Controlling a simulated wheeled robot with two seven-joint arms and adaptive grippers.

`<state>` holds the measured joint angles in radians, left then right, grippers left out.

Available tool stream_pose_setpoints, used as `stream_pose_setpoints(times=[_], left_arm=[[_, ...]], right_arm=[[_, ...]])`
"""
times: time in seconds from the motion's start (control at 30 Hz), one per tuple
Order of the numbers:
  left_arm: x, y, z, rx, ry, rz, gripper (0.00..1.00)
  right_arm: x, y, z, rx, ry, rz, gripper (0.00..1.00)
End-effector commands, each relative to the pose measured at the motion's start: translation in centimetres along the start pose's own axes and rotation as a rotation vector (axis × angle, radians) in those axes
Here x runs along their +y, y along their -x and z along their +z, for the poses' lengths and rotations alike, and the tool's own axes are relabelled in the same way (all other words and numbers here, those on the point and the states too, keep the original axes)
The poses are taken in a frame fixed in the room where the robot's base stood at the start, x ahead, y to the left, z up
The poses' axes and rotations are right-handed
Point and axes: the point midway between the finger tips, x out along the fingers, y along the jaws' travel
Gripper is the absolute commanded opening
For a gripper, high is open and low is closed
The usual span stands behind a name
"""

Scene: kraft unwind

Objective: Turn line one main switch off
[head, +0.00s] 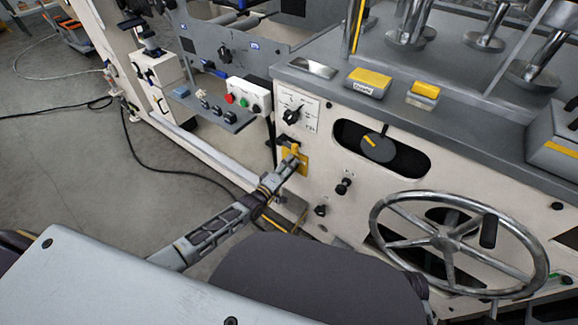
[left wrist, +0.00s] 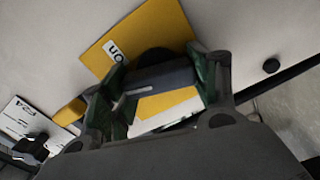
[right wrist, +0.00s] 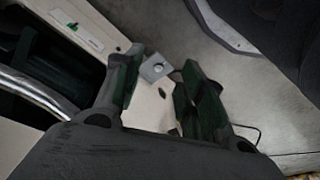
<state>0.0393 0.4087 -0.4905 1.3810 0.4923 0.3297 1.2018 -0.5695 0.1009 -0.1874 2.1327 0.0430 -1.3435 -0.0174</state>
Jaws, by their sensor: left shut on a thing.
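The line one main switch has a yellow plate (head: 303,164) on the cream machine front, below a black selector knob. In the left wrist view the yellow plate (left wrist: 150,30) carries an "On" label, and a dark grey-blue switch handle (left wrist: 160,78) crosses between my fingers. My left gripper (head: 291,158) is at the plate, shut on that handle; its fingers (left wrist: 160,92) lie on both sides of it. The gripper hides part of the switch, so the handle's exact angle is hard to tell. My right gripper (right wrist: 163,78) is open and empty, seen only in the right wrist view.
A large metal handwheel (head: 445,240) stands out at the right of the panel. The selector knob (head: 292,115), a round black dial (head: 378,147) and a small black knob (head: 344,186) surround the switch. A button box (head: 248,97) sits to the left. Cables lie on the floor.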

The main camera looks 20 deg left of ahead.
Motion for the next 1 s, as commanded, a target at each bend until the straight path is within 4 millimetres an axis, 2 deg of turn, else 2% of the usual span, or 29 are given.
stream_pose_setpoints(times=[0.4, 0.97, 1.0], left_arm=[[-0.26, 0.02, -0.14, 0.002, 0.255, -0.001, 0.36], [-0.24, 0.02, -0.07, 0.002, 0.300, -0.001, 0.36], [-0.24, 0.02, -0.07, 0.002, 0.300, -0.001, 0.64]], right_arm=[[-0.17, 0.58, -0.19, 0.010, 0.000, -0.004, 0.40], [-0.24, 0.77, -0.23, 0.014, 0.001, -0.005, 0.40], [-0.23, 0.77, -0.23, 0.014, 0.001, -0.005, 0.40]])
